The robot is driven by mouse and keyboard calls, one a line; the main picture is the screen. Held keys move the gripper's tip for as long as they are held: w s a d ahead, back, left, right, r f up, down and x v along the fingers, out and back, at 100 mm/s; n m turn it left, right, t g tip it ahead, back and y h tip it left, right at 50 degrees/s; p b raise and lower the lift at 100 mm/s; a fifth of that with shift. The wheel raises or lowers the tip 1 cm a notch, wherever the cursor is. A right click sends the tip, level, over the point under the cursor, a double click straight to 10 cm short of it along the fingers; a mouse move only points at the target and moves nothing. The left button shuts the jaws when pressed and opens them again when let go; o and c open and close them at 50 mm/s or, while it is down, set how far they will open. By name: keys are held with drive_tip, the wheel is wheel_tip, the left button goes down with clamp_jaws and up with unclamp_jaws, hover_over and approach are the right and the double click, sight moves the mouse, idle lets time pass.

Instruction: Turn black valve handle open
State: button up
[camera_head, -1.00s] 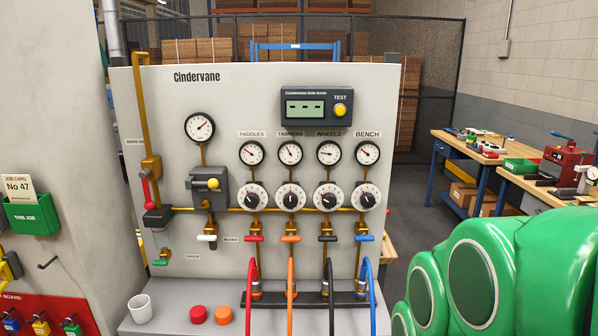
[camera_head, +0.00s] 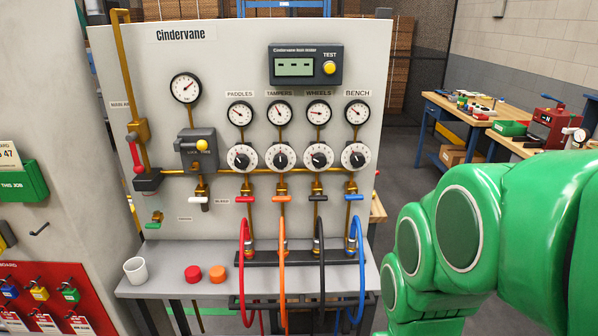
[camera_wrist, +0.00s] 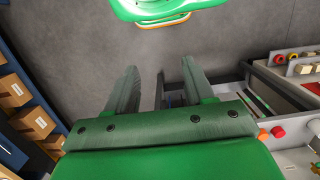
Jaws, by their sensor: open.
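The black valve handle (camera_head: 318,198) sits on the third brass pipe from the left of the lower row, under the WHEELS gauge and dial. It looks roughly horizontal, across its pipe, like the red handle (camera_head: 247,199), orange handle (camera_head: 282,198) and blue handle (camera_head: 353,197) beside it. A black hose (camera_head: 322,262) hangs below it. In the wrist view my gripper (camera_wrist: 158,78) is open and empty, its two fingers apart over the grey floor. The fingers are not in the head view, where only my green arm shows at the right, apart from the panel. The black handle cannot be made out in the wrist view.
The Cindervane panel (camera_head: 225,60) carries gauges, dials and a white handle (camera_head: 198,200). On its ledge (camera_head: 180,287) stand a white cup (camera_head: 136,270), a red button (camera_head: 193,273) and an orange button (camera_head: 217,273). A workbench (camera_head: 470,115) stands behind at right. Looped hoses protrude below the handles.

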sight(318, 201)
drive_tip(key=o, duration=0.7)
drive_tip(key=shift+m+t, duration=0.3)
drive_tip(key=shift+t, duration=0.5)
drive_tip(key=w, duration=0.7)
drive_tip(key=shift+a+f, duration=0.15)
drive_tip(key=shift+a, duration=0.05)
drive_tip(key=shift+c, duration=0.2)
drive_tip(key=w+d+f+m+t+h, duration=0.1)
drive_tip(key=w+f+t, duration=0.3)
drive_tip(key=w, duration=1.1)
drive_tip(key=w+f+m+t+h, duration=0.2)
drive_tip(key=w+t, duration=0.4)
drive_tip(key=w, duration=0.9)
drive_tip(key=w+d+f+m+t+h, duration=0.15)
drive_tip(key=w+t, duration=0.35)
drive_tip(key=w, duration=1)
drive_tip(key=shift+w+a+f+n+t+y, duration=0.55)
drive_tip(key=shift+a+n+t+y, duration=1.85)
drive_tip(key=shift+a+t, duration=1.6)
drive_tip(key=shift+x, duration=3.75)
drive_tip(key=shift+f, duration=0.2)
